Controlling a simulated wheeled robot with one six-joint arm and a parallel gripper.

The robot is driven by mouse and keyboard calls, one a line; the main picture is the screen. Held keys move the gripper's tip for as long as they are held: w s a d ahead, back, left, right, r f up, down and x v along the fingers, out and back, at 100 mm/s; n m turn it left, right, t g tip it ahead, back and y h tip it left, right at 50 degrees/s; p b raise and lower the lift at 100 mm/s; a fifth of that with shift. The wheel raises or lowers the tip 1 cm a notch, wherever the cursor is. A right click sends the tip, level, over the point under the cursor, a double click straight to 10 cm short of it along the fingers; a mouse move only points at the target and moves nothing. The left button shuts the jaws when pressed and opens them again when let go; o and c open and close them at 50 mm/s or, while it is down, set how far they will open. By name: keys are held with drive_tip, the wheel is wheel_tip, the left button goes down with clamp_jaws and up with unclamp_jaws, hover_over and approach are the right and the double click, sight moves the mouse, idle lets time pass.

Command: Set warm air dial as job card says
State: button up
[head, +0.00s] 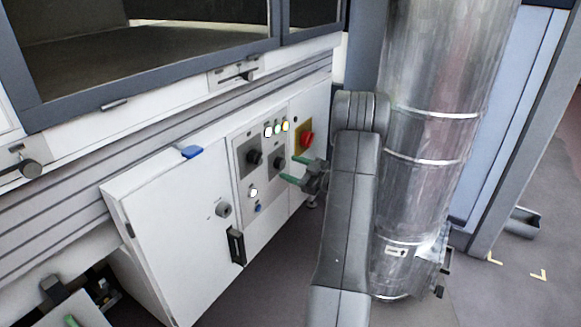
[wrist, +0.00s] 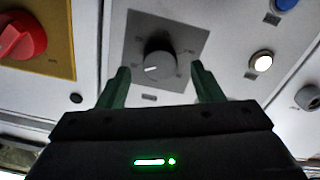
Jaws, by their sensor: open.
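Two black dials are on the control panel in the head view, a left dial (head: 254,157) and a right dial (head: 279,163). Their labels are too small to read. My gripper (head: 296,170) is in front of the right dial, its green fingers spread. In the wrist view a round dark dial (wrist: 160,60) on a grey plate lies between and beyond the fingertips of my open gripper (wrist: 161,84), with no visible contact. Its white pointer mark points to the lower left of that picture. I cannot make out a job card in either view.
A red rotary switch (head: 306,139) on a yellow plate is beside the dials; it also shows in the wrist view (wrist: 24,38). Lit lamps (head: 276,129), a white button (head: 253,191) and a blue button (head: 257,208) are close by. A large metal duct (head: 425,130) stands right of my arm.

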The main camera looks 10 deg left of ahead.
drive_tip(key=p+v, duration=0.2)
drive_tip(key=v, duration=1)
drive_tip(key=shift+d+p, duration=0.2)
drive_tip(key=shift+p, duration=0.1)
drive_tip(key=shift+s, duration=0.15)
drive_tip(key=b+x, duration=0.3)
drive_tip(key=x, duration=1.1)
drive_tip(key=shift+a+b, duration=0.15)
drive_tip(key=shift+b, duration=0.15)
drive_tip(key=shift+a, duration=0.15)
